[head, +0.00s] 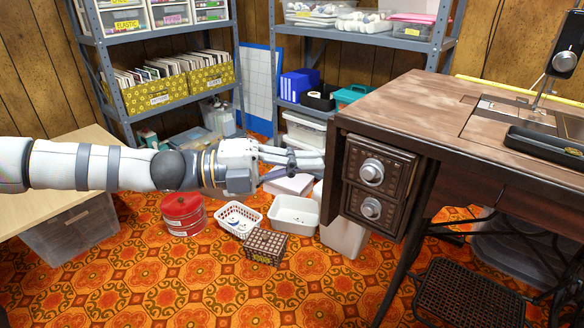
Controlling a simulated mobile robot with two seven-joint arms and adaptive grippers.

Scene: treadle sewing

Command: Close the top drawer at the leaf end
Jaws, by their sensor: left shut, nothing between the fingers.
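The sewing table (415,100) stands at the right. Under its left end are two stacked dark carved drawers with round silver knobs. The top drawer (395,172) is just below the tabletop edge, and the lower drawer (385,222) is under it. I cannot tell from this angle how far the top drawer stands out. My left gripper (318,160) comes in from the left, with its fingers shut and empty. Its tips point right and appear close to the left side of the drawers; I cannot tell whether they touch. My right gripper is not in view.
A red tin (183,214), a white basket (239,218), a white bin (294,212) and a patterned box (265,247) are on the orange carpet below my left arm. Shelves stand behind. A pale table (30,215) is at the left. A treadle (470,290) is under the sewing table.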

